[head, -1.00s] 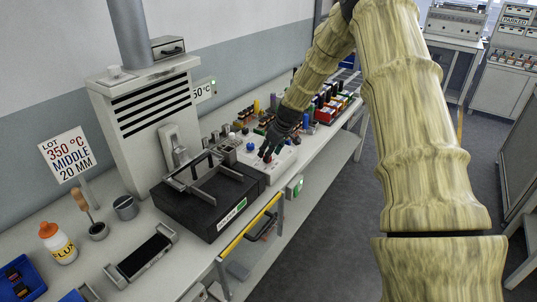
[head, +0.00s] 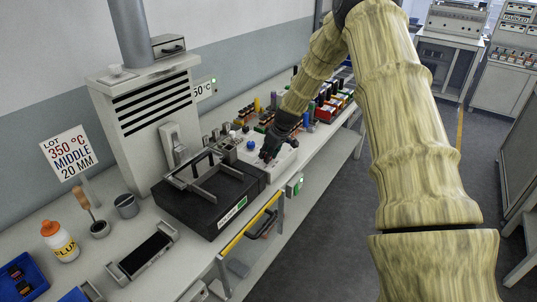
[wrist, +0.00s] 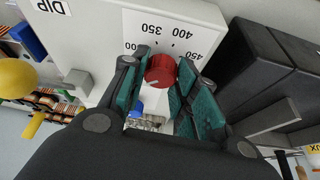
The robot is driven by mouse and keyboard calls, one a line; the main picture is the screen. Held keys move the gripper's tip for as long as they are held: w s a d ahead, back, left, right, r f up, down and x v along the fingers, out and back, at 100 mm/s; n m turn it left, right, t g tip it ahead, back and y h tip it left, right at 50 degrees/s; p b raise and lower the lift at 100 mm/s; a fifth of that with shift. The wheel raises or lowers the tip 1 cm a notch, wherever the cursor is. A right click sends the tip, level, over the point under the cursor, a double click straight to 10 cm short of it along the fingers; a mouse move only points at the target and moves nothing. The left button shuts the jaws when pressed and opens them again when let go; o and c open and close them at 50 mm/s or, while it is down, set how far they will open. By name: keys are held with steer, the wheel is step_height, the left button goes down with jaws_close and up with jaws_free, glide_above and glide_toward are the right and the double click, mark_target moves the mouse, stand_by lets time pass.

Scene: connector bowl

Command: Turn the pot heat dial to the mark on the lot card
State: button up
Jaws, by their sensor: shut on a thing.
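The red heat dial (wrist: 160,69) sits on a white panel in the wrist view, between my gripper's fingers (wrist: 162,92). They are shut on it. A pale line shows on the dial's face, on the side away from the scale numbers. The printed scale (wrist: 165,30) has 350, 400 and 450 readable, with tick marks. In the head view my gripper (head: 268,152) is down at the white control box (head: 284,160) and hides the dial. The lot card (head: 68,153) reads 350 °C, MIDDLE, 20 MM. The black solder pot (head: 205,212) stands beside the box.
A wall display (head: 204,89) shows "50°C", its left part hidden by the fume hood (head: 150,110). A flux bottle (head: 59,241), a brush (head: 88,208) in a holder and a blue bin (head: 20,275) stand at the left. Coloured parts (head: 325,105) line the back of the bench.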

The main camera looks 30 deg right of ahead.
steer(key=shift+m, duration=0.3)
steer(key=m+h, duration=0.2)
steer(key=m, duration=0.2)
steer(key=shift+r, duration=0.1)
steer(key=m+h, duration=0.1)
steer(key=m, duration=0.2)
steer(key=m+h+p, duration=0.1)
steer(key=m, duration=0.1)
steer(key=shift+w+a+m+g+p, duration=0.1)
steer(key=shift+a+m+g+p, duration=0.1)
steer(key=shift+m+g+p, duration=0.15)
steer(key=m+g+h, duration=0.1)
steer(key=m, duration=0.3)
steer(key=shift+w+m, duration=0.15)
steer(key=shift+m, duration=0.2)
steer(key=shift+a+m+g+h+b, duration=0.1)
steer(key=shift+m+g+h+b, duration=0.3)
steer(key=shift+m, duration=0.75)
steer(key=shift+m+g+h, duration=0.1)
steer(key=shift+m+g, duration=0.45)
steer(key=shift+m, duration=0.6)
steer(key=o, duration=1)
